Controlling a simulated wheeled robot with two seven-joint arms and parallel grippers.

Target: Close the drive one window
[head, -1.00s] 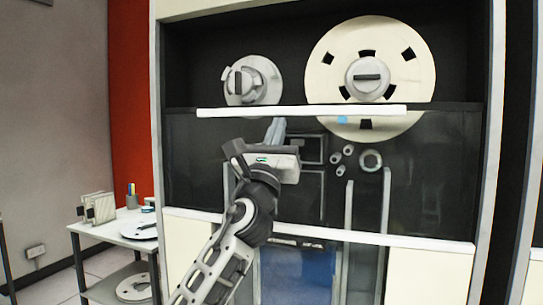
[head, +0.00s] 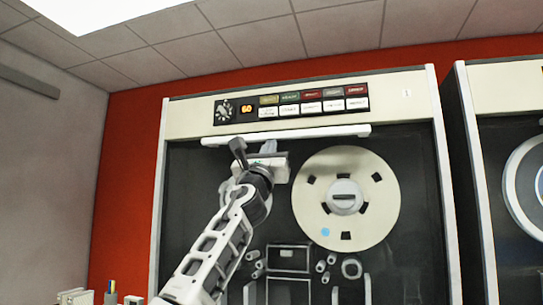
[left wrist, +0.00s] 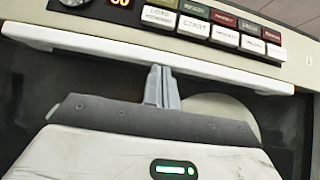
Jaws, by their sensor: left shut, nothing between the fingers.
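The drive one window is a dark see-through pane (head: 425,215) with a white bar (head: 320,132) along its top edge. The bar is right below the cream control panel (head: 190,118), with little or no gap between them in the head view. The pane covers both reels. My left gripper (head: 268,148) is shut and empty, its fingertips pointing up at the underside of the bar. In the left wrist view the fingertips (left wrist: 160,78) meet the bar's lower edge (left wrist: 215,72); whether they press on it I cannot tell. My right gripper is out of view.
A large cream reel (head: 375,210) is on the right behind the pane; a smaller reel is mostly hidden by my left arm. Lit buttons (head: 313,107) and a dial (head: 224,108) are on the panel above. Another drive (head: 490,110) stands at the right.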

